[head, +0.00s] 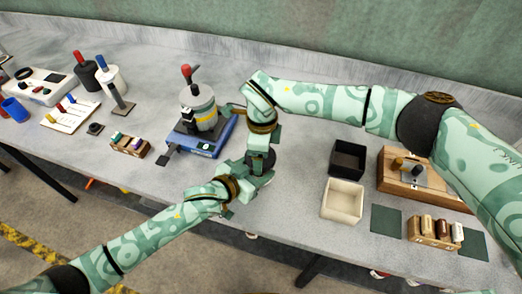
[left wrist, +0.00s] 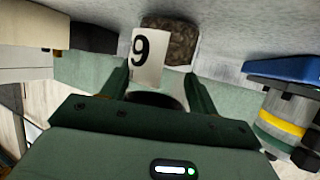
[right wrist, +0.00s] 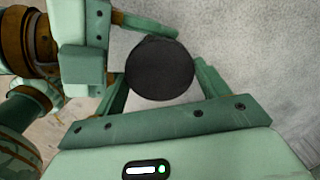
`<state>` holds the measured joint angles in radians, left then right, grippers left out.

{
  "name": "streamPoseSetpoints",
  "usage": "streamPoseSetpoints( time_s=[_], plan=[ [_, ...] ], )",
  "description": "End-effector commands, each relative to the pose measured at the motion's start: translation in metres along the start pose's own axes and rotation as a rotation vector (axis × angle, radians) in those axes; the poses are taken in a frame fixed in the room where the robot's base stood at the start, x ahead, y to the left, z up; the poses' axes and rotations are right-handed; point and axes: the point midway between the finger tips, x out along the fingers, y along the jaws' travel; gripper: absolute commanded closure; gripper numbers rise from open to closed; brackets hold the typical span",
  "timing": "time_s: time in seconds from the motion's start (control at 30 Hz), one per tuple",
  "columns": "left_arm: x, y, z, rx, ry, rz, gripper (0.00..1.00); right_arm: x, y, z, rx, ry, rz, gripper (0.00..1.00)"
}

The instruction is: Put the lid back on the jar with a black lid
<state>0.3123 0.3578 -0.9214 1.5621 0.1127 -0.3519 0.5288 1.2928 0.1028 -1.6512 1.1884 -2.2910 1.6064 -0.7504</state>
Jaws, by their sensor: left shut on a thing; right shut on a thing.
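The jar (left wrist: 183,48) has dark brown grainy contents and a white label with a numeral that looks like a 9 in the upside-down left wrist view. My left gripper (left wrist: 158,88) is shut around the jar. In the head view the left gripper (head: 256,180) is low over the front of the table. The round black lid (right wrist: 160,68) shows from above in the right wrist view, between the fingers of my right gripper (right wrist: 160,75), which is shut on it. In the head view the lid (head: 262,160) is directly over the jar. Whether it is fully seated is hidden.
A blue scale (head: 222,140) with a grey pot (head: 200,106) stands just left of the grippers. A black box (head: 347,158) and a cream box (head: 343,200) stand to the right, near a wooden board (head: 400,180). Bare table lies between the grippers and the boxes.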

Motion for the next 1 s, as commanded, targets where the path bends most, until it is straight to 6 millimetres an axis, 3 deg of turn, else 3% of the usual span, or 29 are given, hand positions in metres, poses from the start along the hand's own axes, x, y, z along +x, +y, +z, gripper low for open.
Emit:
streamPoseSetpoints(
  time_s=[0.23, 0.27, 0.3, 0.33, 0.67, 1.0],
  plan=[
    [0.000, 0.005, -0.002, 0.000, 0.005, 0.010, 1.00, -0.002, -0.001, 0.002, -0.002, -0.006, -0.007, 0.53],
    [0.000, 0.005, -0.002, 0.000, 0.005, 0.010, 1.00, -0.002, -0.002, 0.002, -0.002, -0.006, -0.007, 0.18],
    [0.000, 0.005, -0.001, 0.000, 0.005, 0.010, 1.00, -0.002, -0.001, 0.002, -0.002, -0.006, -0.007, 0.06],
    [0.000, 0.005, -0.001, 0.000, 0.005, 0.009, 1.00, -0.002, -0.001, 0.002, -0.003, -0.006, -0.006, 0.04],
    [0.000, 0.002, -0.001, 0.000, 0.004, 0.005, 1.00, -0.003, -0.001, 0.001, -0.002, -0.003, -0.003, 0.04],
    [0.000, 0.002, -0.001, 0.000, 0.003, 0.003, 1.00, -0.042, -0.001, 0.000, -0.002, -0.002, -0.004, 0.04]
  ],
)
